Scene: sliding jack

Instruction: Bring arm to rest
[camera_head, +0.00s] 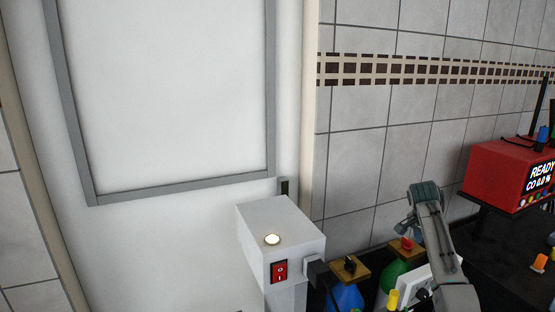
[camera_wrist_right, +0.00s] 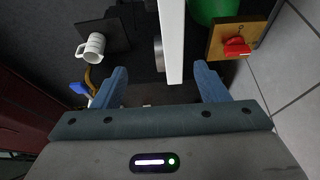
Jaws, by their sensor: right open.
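My right arm (camera_head: 428,215) rises from the bottom right of the head view and bends over at the top, above the dark bench. In the right wrist view my right gripper (camera_wrist_right: 160,78) is open, its two blue fingers spread wide. A white upright panel (camera_wrist_right: 172,40) passes between the finger lines, and I cannot tell whether it lies within the jaws' depth. Nothing is gripped. My left gripper is not in view.
A red READY box (camera_head: 507,175) stands right of my arm. Wooden-topped blue (camera_head: 345,297) and green (camera_head: 396,278) vessels stand left of it, beside a white box (camera_head: 281,232) with a red switch. A white mug (camera_wrist_right: 92,46) shows in the wrist view. A tiled wall (camera_head: 400,130) is behind.

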